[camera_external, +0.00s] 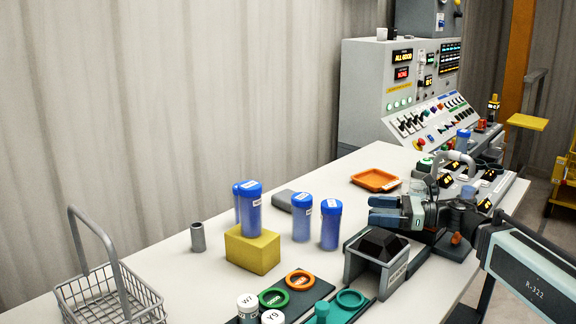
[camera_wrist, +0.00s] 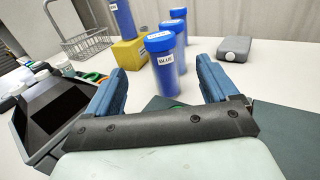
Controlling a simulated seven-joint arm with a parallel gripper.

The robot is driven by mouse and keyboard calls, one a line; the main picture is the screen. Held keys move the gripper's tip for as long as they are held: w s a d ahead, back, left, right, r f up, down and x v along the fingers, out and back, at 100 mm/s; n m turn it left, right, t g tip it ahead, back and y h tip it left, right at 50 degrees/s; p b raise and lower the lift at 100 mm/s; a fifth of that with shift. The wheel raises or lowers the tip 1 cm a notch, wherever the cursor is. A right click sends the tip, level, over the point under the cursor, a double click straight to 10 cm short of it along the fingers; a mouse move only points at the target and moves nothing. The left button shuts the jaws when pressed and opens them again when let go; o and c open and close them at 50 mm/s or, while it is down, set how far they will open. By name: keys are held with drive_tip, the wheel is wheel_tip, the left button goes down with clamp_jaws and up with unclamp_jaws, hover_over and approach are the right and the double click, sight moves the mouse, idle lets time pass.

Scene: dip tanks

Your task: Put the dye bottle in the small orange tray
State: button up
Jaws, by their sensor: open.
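Several blue-capped bottles of blue liquid are in view. The nearest bottle (camera_external: 331,228) to my gripper stands upright on the table. In the wrist view a bottle labelled BLUE (camera_wrist: 167,75) stands ahead between my fingers, apart from them. Another bottle (camera_external: 302,218) stands just left of it, and one (camera_external: 251,212) stands on a yellow block. I cannot tell which one is the task's dye bottle. The small orange tray (camera_external: 376,179) lies empty on the table behind my gripper; it is not in the wrist view. My gripper (camera_external: 372,210) is open and empty, pointing left.
The yellow block (camera_external: 252,250), a grey cylinder (camera_external: 198,237) and a wire basket (camera_external: 110,290) stand at left. A dark angular box (camera_external: 376,250) is close in front of my gripper. A grey case (camera_wrist: 234,48) lies behind the bottles. Round-lidded containers (camera_external: 300,280) stand in front.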

drive_tip(key=shift+s+d+f, duration=0.15)
drive_tip(key=shift+f, duration=0.05)
approach(326, 203)
drive_tip(key=w+a+f, duration=0.1)
drive_tip(key=a, duration=0.4)
drive_tip(key=shift+x, duration=2.45)
drive_tip(key=shift+w, duration=0.15)
drive_tip(key=shift+c, duration=0.3)
drive_tip(key=c, duration=1.5)
clamp_jaws()
drive_tip(key=shift+r, duration=0.15)
